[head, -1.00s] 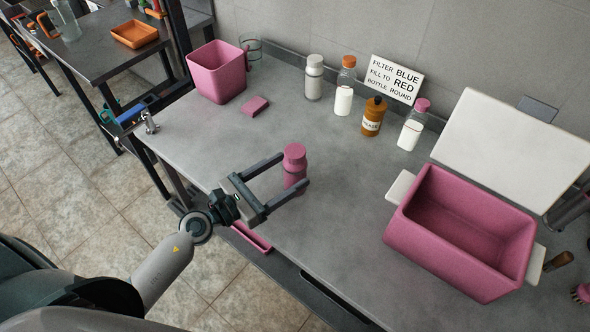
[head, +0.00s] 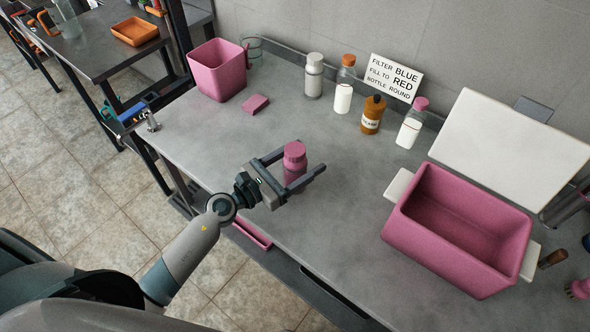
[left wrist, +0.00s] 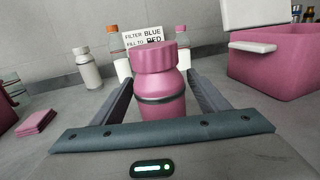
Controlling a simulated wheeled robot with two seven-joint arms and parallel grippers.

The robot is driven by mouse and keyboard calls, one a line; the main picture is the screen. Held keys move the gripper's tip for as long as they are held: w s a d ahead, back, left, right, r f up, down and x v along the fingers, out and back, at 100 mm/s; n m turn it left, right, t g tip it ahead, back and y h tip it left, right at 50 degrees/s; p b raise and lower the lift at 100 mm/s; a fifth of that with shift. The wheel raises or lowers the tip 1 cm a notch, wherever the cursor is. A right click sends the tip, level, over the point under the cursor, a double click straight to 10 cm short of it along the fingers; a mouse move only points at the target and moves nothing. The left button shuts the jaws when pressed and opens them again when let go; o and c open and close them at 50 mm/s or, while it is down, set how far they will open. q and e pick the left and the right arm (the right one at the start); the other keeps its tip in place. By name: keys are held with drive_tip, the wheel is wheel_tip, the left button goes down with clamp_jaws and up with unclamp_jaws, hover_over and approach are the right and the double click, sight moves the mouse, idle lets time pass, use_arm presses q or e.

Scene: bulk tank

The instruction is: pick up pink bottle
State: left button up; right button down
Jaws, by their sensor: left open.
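The pink bottle (head: 294,163) stands upright on the grey counter near its front edge, with a ribbed pink cap and a dark band at its neck. My left gripper (head: 301,167) is open, with one finger on each side of the bottle. In the left wrist view the bottle (left wrist: 161,85) stands between the two fingers, with gaps visible beside it. Its lower part is hidden behind the gripper's palm. My right gripper is not in view.
White and brown bottles, including a brown one (head: 372,115), stand by a sign (head: 396,77). A large pink tub (head: 457,232) sits right. The counter's middle is clear.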

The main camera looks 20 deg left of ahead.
sight(303, 147)
use_arm(q)
drive_tip(key=shift+x, duration=0.8)
drive_tip(key=shift+c, duration=0.3)
drive_tip(key=c, duration=1.4)
drive_tip(key=shift+r, duration=0.1)
wheel_tip(303, 147, up, 5)
drive_tip(key=p, duration=0.3)
drive_tip(key=s+d+r+p, duration=0.2)
drive_tip(key=s+d+r, duration=0.4)
drive_tip(key=d, duration=0.3)
drive_tip(key=shift+s+d, duration=0.25)
drive_tip(key=shift+d, duration=0.1)
